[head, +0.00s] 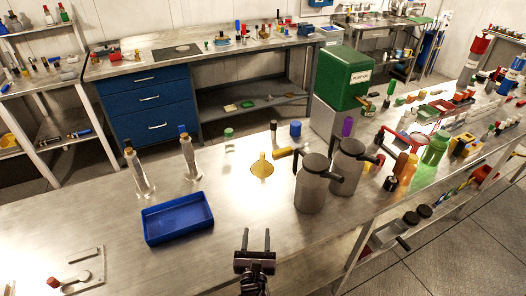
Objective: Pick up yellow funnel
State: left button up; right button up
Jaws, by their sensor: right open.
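The yellow funnel (262,168) stands on the steel bench near the middle of the head view, its narrow stem pointing up. My right gripper (255,240) is open and empty. It shows at the bottom centre, nearer to me than the funnel and apart from it. My left gripper is not in view.
A blue tray (178,222) lies left of the gripper. Two grey jugs (312,188) with black handles stand right of the funnel. Two clear cylinders (138,172) stand at the left. A green box (343,78) is behind. The bench between gripper and funnel is clear.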

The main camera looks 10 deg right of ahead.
aim_at(262, 168)
jog(key=i+l, duration=0.2)
jog(key=i, duration=0.25)
jog(key=i+l, duration=0.15)
jog(key=i, duration=0.25)
